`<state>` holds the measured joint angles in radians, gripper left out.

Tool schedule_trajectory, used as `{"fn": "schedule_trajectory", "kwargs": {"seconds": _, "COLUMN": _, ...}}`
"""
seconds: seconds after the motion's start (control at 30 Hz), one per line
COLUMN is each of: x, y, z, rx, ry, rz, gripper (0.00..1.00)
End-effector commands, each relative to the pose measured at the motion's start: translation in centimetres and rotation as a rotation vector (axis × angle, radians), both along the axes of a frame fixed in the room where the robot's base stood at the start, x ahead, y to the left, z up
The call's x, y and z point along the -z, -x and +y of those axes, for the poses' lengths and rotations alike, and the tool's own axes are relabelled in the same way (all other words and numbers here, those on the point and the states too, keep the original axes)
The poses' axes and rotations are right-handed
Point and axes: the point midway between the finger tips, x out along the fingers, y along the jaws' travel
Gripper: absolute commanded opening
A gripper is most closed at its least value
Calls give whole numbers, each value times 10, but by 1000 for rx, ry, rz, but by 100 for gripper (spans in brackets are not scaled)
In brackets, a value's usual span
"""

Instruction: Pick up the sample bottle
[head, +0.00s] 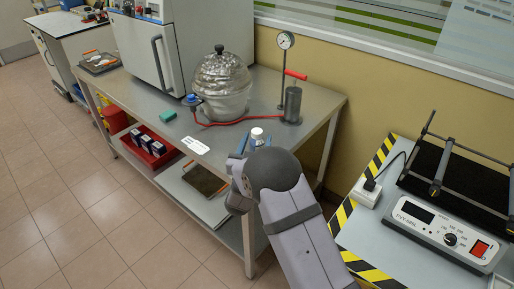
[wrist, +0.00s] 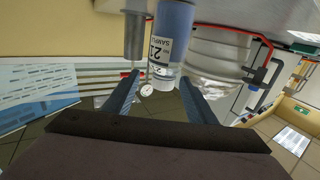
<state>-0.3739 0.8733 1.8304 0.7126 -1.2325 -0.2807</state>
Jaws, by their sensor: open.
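The sample bottle (head: 257,133) has a white cap and stands upright near the front edge of the steel table. In the wrist view the fingers of my gripper (wrist: 160,78) are apart, one on each side of the bottle's lower end in the picture. I cannot tell whether either finger touches it.
A metal hand pump (head: 292,104) with a red handle, a gauge (head: 285,40) on a stand and a glass vessel (head: 222,82) stand behind the bottle, with a red hose. A white card (head: 195,145) lies left. A control unit (head: 440,228) sits on the right bench.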

Motion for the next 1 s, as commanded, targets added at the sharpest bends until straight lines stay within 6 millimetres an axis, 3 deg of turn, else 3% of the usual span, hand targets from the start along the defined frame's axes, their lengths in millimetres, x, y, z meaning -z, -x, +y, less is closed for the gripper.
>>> {"fn": "schedule_trajectory", "kwargs": {"seconds": 0.57, "x": -2, "y": -27, "z": -6, "rx": 0, "ry": -1, "rz": 2, "gripper": 51}}
{"fn": "schedule_trajectory", "kwargs": {"seconds": 1.0, "x": -3, "y": -67, "z": -14, "rx": -1, "ry": -1, "rz": 2, "gripper": 51}}
